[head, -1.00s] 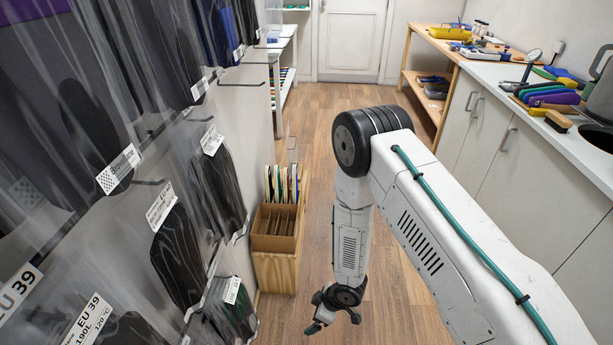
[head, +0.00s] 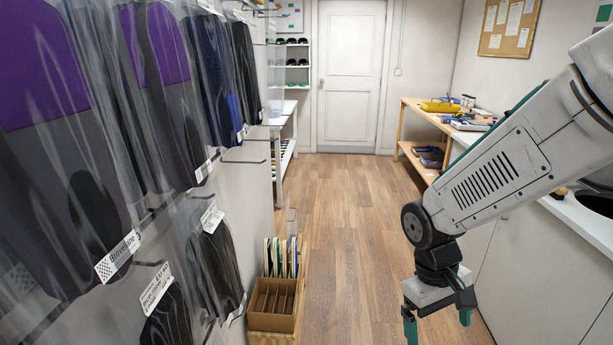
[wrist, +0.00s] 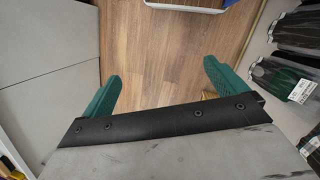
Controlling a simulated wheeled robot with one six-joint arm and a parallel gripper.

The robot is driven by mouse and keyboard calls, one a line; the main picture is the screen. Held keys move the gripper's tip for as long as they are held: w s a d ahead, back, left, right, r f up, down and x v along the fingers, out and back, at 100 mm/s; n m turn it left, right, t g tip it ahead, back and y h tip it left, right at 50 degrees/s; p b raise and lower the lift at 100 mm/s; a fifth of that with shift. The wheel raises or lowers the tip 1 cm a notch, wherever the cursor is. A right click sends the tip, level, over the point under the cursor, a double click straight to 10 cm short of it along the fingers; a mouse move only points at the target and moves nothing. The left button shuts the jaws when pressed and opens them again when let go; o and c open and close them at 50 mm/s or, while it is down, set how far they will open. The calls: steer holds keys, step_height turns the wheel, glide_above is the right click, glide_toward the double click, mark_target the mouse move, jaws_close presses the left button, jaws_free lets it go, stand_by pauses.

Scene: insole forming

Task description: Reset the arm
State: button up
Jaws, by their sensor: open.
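My gripper (head: 438,322) hangs at the lower right of the head view, pointing down over the floor beside the white cabinets. Its two green fingers stand wide apart. In the wrist view my gripper (wrist: 160,92) is open and empty, with bare wood floor between the fingertips. My arm comes in from the right edge and bends at a dark round joint above the gripper.
Packaged insoles (head: 160,95) hang on the left wall on protruding hooks. A cardboard box (head: 273,303) with dividers stands below them. White cabinets (head: 545,265) line the right side. The wood floor (head: 345,220) is clear towards the white door (head: 348,75).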

steer(key=s+d+r+m+t+y, duration=0.2)
steer(key=s+r+m+t, duration=0.1)
steer(key=s+r, duration=1)
steer(key=shift+d+r+m+t, duration=0.3)
steer(key=shift+d+r+t, duration=0.1)
steer(key=shift+r, duration=0.75)
stand_by(0.7)
